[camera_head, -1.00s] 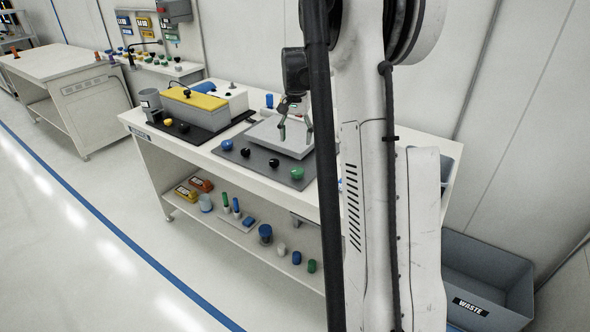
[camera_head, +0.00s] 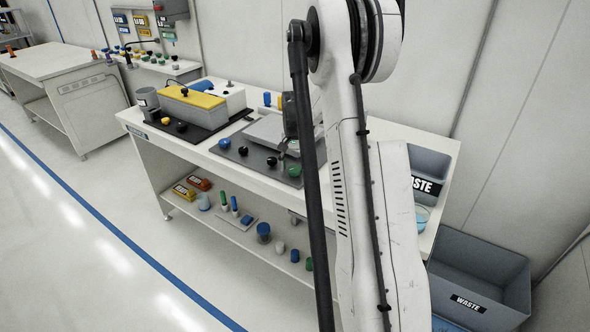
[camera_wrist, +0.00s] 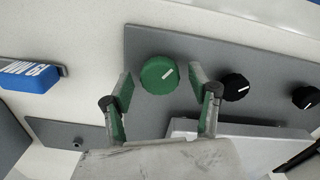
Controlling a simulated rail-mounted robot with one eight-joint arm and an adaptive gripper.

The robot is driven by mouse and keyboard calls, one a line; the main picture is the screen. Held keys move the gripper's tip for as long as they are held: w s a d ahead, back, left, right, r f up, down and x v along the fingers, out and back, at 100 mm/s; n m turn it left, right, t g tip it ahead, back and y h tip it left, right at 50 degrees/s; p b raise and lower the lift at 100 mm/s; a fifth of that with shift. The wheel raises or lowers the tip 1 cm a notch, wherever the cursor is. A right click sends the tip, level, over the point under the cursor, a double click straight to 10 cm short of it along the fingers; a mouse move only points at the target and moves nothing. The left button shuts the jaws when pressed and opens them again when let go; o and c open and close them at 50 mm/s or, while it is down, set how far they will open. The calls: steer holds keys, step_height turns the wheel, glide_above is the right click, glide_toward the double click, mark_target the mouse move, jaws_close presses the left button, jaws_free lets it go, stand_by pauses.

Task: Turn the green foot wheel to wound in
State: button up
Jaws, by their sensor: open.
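The green foot wheel (camera_wrist: 159,75) is a round knob with a white pointer line on a grey panel (camera_wrist: 200,55). Its pointer slants up to the right in the wrist view. My gripper (camera_wrist: 160,84) is open, with one finger on each side of the green wheel and a gap showing on both sides. In the head view the green wheel (camera_head: 294,171) sits at the right end of the panel's front edge. My gripper is mostly hidden behind my arm there, with part of it (camera_head: 284,150) showing just above the wheel.
Black knobs (camera_wrist: 235,87) (camera_wrist: 305,97) stand beside the green wheel, the first close to a finger. A blue labelled block (camera_wrist: 30,76) lies to the left. A blue knob (camera_head: 224,143) is at the panel's far end. A waste bin (camera_head: 480,285) stands at right.

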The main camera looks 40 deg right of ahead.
steer(key=shift+f, duration=0.45)
steer(key=c, duration=1.1)
steer(key=shift+c, duration=0.2)
